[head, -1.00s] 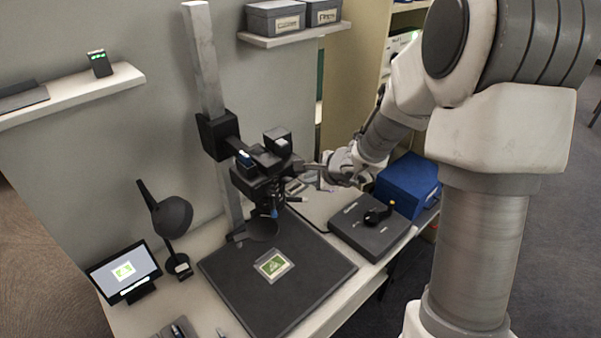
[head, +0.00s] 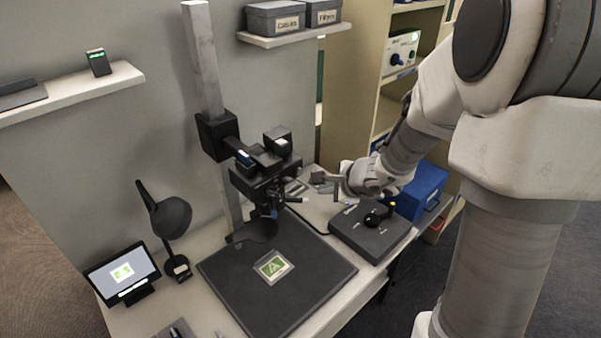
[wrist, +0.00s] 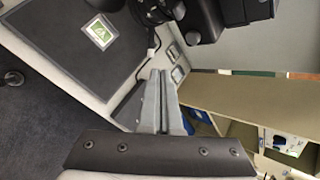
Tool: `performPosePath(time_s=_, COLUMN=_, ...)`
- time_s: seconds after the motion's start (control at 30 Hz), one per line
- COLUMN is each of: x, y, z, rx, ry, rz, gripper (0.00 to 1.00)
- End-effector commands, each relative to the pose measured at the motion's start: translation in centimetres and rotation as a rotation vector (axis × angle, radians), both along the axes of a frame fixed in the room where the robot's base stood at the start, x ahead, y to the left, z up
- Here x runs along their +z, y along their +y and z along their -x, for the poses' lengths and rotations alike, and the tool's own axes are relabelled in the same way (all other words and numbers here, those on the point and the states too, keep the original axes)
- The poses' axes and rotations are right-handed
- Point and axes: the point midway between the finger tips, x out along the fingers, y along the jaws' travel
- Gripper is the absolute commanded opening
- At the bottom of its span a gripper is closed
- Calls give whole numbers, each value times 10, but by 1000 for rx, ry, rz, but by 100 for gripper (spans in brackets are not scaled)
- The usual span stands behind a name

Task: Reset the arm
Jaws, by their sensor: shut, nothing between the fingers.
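My gripper (head: 334,186) is shut and empty. In the head view it points left, above the back of the bench, beside the camera on the copy stand (head: 265,170) and apart from it. In the wrist view my gripper's fingers (wrist: 161,82) lie together with nothing between them. My arm comes in from the right of the head view, over a blue box (head: 424,188) and a dark grey control box (head: 372,232).
A black baseboard (head: 315,285) holds a green-pictured card (head: 273,267). A small screen (head: 124,273) and a dark lamp (head: 170,215) stand at the left. Shelving (head: 357,75) rises behind my arm. A wall shelf (head: 290,37) carries grey boxes.

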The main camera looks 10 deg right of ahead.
Motion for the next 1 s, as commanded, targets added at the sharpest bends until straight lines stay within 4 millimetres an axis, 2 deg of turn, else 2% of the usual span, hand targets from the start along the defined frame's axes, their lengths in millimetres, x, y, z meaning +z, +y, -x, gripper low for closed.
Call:
performPosePath(time_s=0.37, x=5, y=3, z=1, rx=19, ry=-9, rz=8, gripper=0)
performPosePath(time_s=0.53, x=37, y=25, z=12, rx=177, ry=-76, rz=74, gripper=0)
performPosePath(time_s=0.67, x=70, y=50, z=35, rx=373, ry=-142, rz=169, gripper=0)
performPosePath(time_s=0.8, x=97, y=71, z=67, rx=581, ry=-193, rz=285, gripper=0)
performPosePath(time_s=1.0, x=121, y=85, z=121, rx=853, ry=-225, rz=477, gripper=0)
